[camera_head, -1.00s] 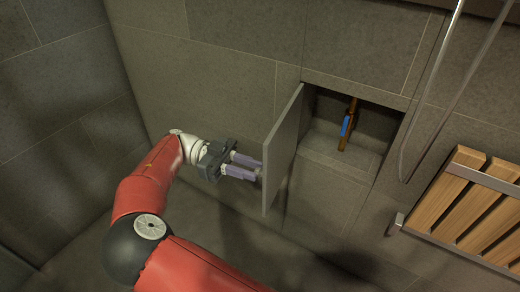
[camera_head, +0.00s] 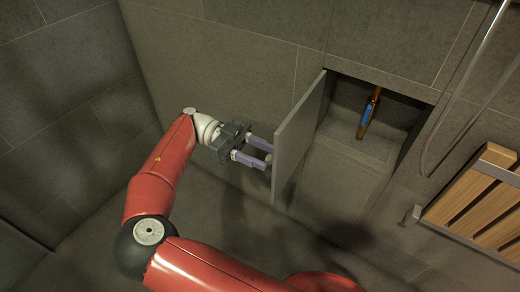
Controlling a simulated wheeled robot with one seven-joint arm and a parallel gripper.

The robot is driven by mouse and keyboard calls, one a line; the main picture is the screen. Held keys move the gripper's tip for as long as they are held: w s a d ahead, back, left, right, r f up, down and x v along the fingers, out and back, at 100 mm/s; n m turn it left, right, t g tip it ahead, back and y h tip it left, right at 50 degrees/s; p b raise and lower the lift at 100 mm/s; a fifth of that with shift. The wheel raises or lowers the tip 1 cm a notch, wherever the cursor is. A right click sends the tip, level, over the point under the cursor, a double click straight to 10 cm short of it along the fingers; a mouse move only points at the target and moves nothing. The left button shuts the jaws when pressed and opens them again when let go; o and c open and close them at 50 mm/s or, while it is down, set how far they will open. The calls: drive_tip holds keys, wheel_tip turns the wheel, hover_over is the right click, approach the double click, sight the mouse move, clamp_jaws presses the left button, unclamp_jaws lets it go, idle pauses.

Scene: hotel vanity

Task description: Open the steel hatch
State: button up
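The hatch door (camera_head: 299,138) is a flat grey panel, swung out from the wall on the left side of a recess (camera_head: 349,146). It stands open at a wide angle, and the recess behind it is exposed. My gripper (camera_head: 269,154) is at the left, outer face of the door. Its two purple-grey fingers point right, with a gap between them and nothing visible held. The fingertips are at or very near the door; I cannot tell if they touch it. The hinge is not clearly visible.
A slatted wooden seat (camera_head: 478,200) is on the wall at the right, below a curved metal hose (camera_head: 452,108). Tiled walls enclose the left, with open floor below.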

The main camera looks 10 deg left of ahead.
drive_tip(key=shift+o, duration=0.3)
drive_tip(key=shift+r, duration=0.1)
wheel_tip(320, 180, up, 20)
idle(0.3)
